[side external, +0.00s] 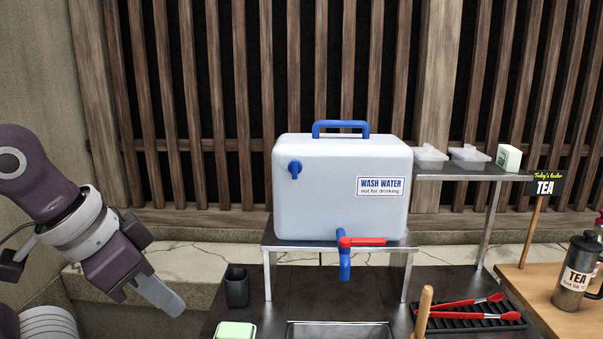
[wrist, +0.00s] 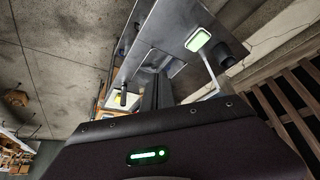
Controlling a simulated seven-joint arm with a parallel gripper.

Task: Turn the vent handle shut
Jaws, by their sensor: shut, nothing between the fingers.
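The white water container (side external: 330,205), labelled "WASH WATER", stands on a metal stand. The blue vent handle (side external: 295,170) is on the upper left of its front face, its lever hanging roughly downward. Below, a blue tap (side external: 344,262) has a red lever (side external: 362,241) pointing right. My gripper (side external: 168,299) is at the left, shut and empty, pointing down to the right. It is lower than the vent handle and well apart from it. I cannot make out the vent handle in the wrist view.
A dark cup (side external: 237,287) and a green-and-white dish (side external: 235,331) stand between my gripper and the stand (side external: 267,272). Red tongs (side external: 465,305) lie on a black rack at right. The air left of the container is clear.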

